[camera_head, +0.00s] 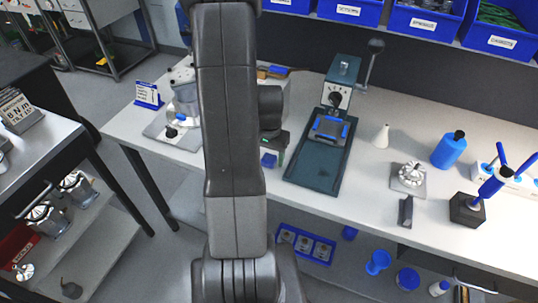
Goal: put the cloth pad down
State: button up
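My arm rises through the middle of the view and hides part of the bench. My gripper (277,150) shows only in part, as dark pieces just right of the arm over the bench's front edge. A small blue piece (268,160) sits at its lower end; it may be the cloth pad, but I cannot tell whether it is held or lies behind the gripper. The finger gap is not clear. No other cloth pad can be made out for sure.
The white bench (350,205) carries a dark green lever press (321,150) right of the gripper, a white cone (381,136), a blue bottle (449,150) and a metal housing (409,178). Blue bins (422,22) line the back.

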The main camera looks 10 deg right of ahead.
aim_at(269, 157)
notch_tip(269, 157, up, 12)
jog(key=shift+r, duration=0.15)
dwell(0.6)
notch_tip(269, 157, down, 12)
jog(key=shift+f, duration=0.1)
jog(key=shift+w+r, duration=0.1)
jog(key=shift+r, duration=0.9)
